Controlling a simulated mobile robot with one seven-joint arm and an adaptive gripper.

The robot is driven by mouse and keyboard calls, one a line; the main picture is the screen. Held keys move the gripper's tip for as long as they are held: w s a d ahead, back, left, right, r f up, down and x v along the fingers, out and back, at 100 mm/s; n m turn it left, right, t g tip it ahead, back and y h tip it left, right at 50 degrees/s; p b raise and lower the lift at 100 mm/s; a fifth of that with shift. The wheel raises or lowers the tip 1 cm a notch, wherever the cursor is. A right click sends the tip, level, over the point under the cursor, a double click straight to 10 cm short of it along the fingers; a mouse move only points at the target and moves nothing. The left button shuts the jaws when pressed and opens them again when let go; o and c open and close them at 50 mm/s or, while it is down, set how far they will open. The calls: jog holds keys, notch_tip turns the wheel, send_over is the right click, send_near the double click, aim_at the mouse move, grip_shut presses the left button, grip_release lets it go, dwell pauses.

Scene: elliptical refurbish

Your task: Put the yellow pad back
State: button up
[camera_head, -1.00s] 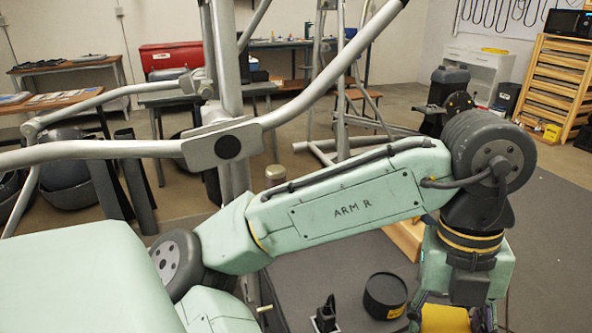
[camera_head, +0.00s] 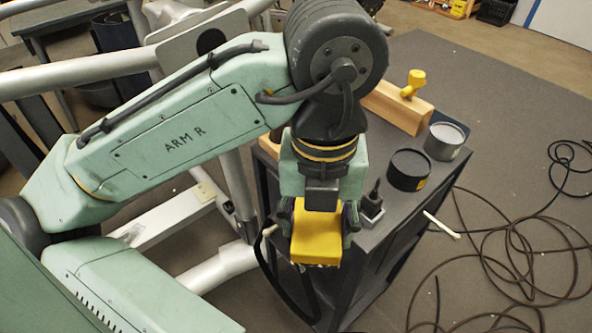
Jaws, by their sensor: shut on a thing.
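The yellow pad (camera_head: 316,234) is a thick block held at the end of my arm. My gripper (camera_head: 318,228) points down and is shut on the pad, with a dark finger at each side of it. The pad is in front of the near end of a dark cart (camera_head: 377,243). I cannot tell whether it touches the cart. The upper part of the pad is hidden by my wrist.
On the cart stand a black round container (camera_head: 408,170), a grey round container (camera_head: 445,139), a small dark tool on a block (camera_head: 371,204) and a wooden block (camera_head: 397,106) with a yellow knob-like piece (camera_head: 412,83). Cables (camera_head: 520,240) lie on the floor at right. Pale metal tubes stand at left.

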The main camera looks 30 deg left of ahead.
jog(key=shift+s+a, duration=0.25)
jog(key=shift+a, duration=0.35)
jog(key=shift+w+a, duration=0.15)
jog(key=shift+w, duration=0.2)
jog(key=w+a, duration=0.1)
jog(key=w, duration=0.3)
jog(key=w+a+f+p, duration=0.1)
jog(key=w, duration=0.4)
jog(key=w+a, duration=0.2)
jog(key=w, duration=0.3)
jog(key=shift+a+f, duration=0.1)
jog(key=shift+f, duration=0.1)
jog(key=shift+w+f+p, duration=0.1)
jog(key=shift+w+p, duration=0.15)
jog(key=shift+p, duration=0.05)
jog(key=shift+f, duration=1.75)
jog(key=o, duration=1)
jog(key=shift+o, duration=0.2)
notch_tip(320, 180, up, 12)
